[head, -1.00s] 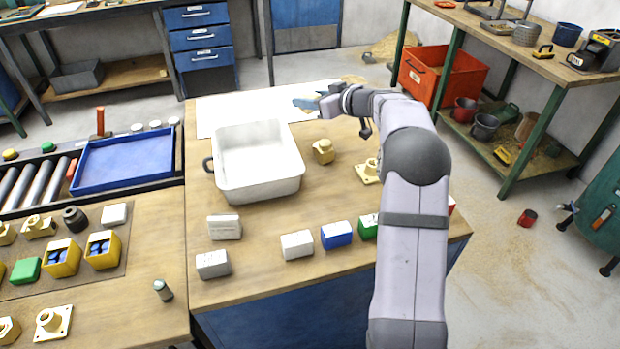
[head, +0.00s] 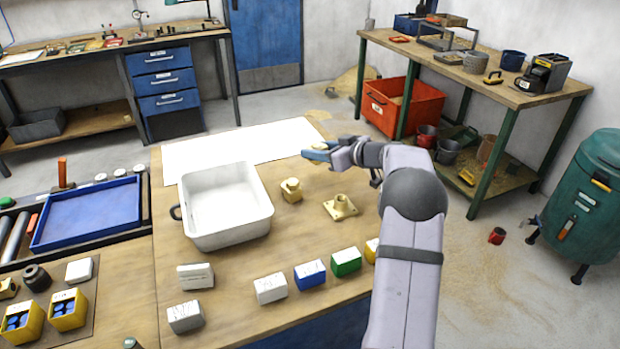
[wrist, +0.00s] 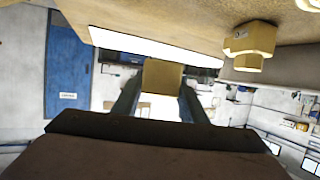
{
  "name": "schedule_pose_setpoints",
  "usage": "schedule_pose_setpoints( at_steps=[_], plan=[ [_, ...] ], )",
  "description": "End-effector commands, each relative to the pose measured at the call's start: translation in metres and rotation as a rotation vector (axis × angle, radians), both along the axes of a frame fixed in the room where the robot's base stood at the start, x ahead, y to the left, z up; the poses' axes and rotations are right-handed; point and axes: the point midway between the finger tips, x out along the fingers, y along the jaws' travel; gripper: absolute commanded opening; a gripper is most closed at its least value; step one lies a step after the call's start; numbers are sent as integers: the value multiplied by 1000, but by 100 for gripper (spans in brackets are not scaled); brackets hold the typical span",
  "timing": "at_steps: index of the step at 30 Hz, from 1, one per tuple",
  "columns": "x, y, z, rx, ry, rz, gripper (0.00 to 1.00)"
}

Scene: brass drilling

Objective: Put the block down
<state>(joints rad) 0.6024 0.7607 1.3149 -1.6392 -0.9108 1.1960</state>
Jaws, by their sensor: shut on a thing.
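My gripper (head: 312,153) reaches over the right end of the white sheet (head: 225,150) at the back of the bench. In the wrist view, its two dark fingers (wrist: 160,95) are shut on a brass-yellow block (wrist: 163,80), one finger on each side. The wrist view is turned over, with the bench at the top. The block appears close to the bench by the white sheet, but I cannot tell whether it touches. In the head view the block is mostly hidden by the fingers.
A brass fitting (head: 291,190) and a flanged brass fitting (head: 341,208) stand nearer me. A white tray (head: 238,237) is to the left. White, blue (head: 309,274), green (head: 345,261) and yellow blocks line the front edge.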

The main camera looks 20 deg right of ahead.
Motion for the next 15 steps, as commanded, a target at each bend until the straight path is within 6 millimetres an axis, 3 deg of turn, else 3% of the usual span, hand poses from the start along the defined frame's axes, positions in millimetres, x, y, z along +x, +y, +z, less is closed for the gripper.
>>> schedule_pose_setpoints(
  at_steps=[6,15],
  plan=[
    [1,0,-20,-1,-5,0,0],
    [1,0,-27,0,-5,0,0]
  ],
)
